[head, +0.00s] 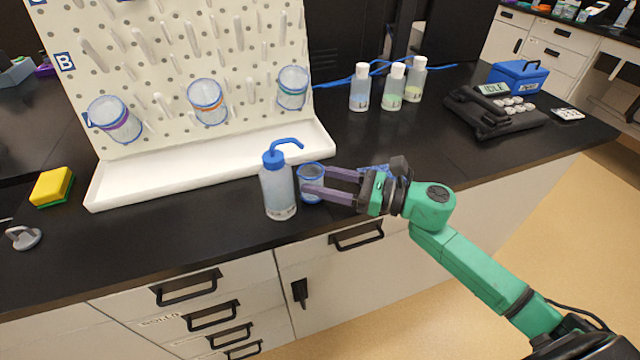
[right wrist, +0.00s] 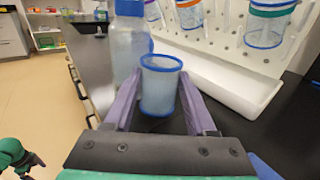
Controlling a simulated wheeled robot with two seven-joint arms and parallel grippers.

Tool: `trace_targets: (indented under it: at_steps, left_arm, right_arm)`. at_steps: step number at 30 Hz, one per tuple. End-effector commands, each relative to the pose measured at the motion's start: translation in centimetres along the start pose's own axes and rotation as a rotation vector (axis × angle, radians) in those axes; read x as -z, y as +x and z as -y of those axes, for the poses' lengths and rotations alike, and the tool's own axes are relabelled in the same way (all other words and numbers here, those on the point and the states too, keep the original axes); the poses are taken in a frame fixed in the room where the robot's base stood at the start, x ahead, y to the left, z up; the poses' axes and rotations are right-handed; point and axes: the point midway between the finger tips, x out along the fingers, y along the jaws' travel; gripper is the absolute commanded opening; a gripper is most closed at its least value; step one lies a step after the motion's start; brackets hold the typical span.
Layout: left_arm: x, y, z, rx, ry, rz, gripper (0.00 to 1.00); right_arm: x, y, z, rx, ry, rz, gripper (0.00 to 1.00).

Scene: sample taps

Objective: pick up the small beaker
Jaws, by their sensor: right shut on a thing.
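The small beaker (head: 311,184) is clear with a blue rim and stands upright at the counter's front, just right of the wash bottle. My right gripper (head: 306,190) reaches in from the right with its fingers around the beaker. In the right wrist view the beaker (right wrist: 160,88) sits between the two purple fingers (right wrist: 160,108), which are shut on its sides. I cannot tell whether its base touches the counter.
A wash bottle (head: 278,188) with a blue cap stands close against the beaker's left. Behind is a pegboard rack (head: 180,60) with several hanging beakers and a white tray (head: 215,160). Several capped bottles (head: 394,88) stand farther back right. A yellow sponge (head: 52,186) lies left.

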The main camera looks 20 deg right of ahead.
Motion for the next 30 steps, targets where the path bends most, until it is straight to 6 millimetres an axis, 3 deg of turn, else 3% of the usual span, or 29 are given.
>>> trace_targets:
  at_steps: [8,11,17,30]
  left_arm:
    - [-0.1,0.6,0.0,0.000,0.001,0.001,1.00]
    - [-0.2,1.1,0.0,0.000,0.002,0.001,1.00]
    - [-0.3,2.1,0.1,0.001,0.002,0.002,1.00]
    - [-0.5,4.1,0.1,0.002,0.002,0.002,1.00]
  right_arm:
    - [-2.4,0.0,-0.1,-0.002,-0.004,0.001,0.03]
    - [-2.1,-1.1,0.0,0.002,0.002,-0.001,0.03]
    - [-2.0,-3.7,0.0,0.000,0.002,0.000,0.03]
    - [-2.1,-11.4,0.0,0.002,0.002,0.001,0.03]
